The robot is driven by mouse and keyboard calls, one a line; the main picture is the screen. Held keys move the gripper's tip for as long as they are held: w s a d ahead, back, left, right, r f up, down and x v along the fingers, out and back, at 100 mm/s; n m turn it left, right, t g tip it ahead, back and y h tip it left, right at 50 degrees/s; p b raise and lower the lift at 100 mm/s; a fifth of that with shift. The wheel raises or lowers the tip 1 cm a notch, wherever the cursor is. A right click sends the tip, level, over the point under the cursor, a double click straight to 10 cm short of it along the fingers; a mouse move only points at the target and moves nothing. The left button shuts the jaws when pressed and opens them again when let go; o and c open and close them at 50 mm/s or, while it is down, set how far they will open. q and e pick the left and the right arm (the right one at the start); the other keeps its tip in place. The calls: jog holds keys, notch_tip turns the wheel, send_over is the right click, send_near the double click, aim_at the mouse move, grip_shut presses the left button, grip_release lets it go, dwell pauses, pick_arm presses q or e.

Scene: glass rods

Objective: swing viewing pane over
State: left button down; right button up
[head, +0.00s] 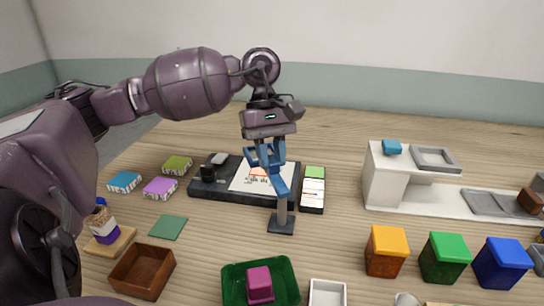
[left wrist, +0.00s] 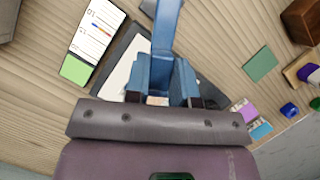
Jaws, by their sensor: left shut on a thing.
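A post (head: 282,212) on a dark square base stands on the table in front of the black board. A blue arm (head: 289,177) reaches from the top of the post to my left gripper, and it also shows in the left wrist view (left wrist: 165,28). My left gripper (head: 265,155) is shut on this blue viewing-pane piece, above the white sheet (head: 250,181) on the board. The fingers and the blue piece overlap, so the pane's clear part cannot be made out. The sheet carries an orange drawing, partly hidden by the gripper. My right gripper is not in view.
The black board (head: 230,192) lies behind the post, with a strip of cards (head: 313,190) at its right. A green tray (head: 235,286) and a brown box (head: 143,270) stand in front. Orange (head: 386,252), green and blue bins stand at the right. Table between post and bins is clear.

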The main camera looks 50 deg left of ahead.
pick_arm(q)
jog(key=c, duration=1)
grip_release()
jog(key=shift+o, duration=0.2)
jog(key=v, duration=1.1)
jog(key=shift+p, duration=0.45)
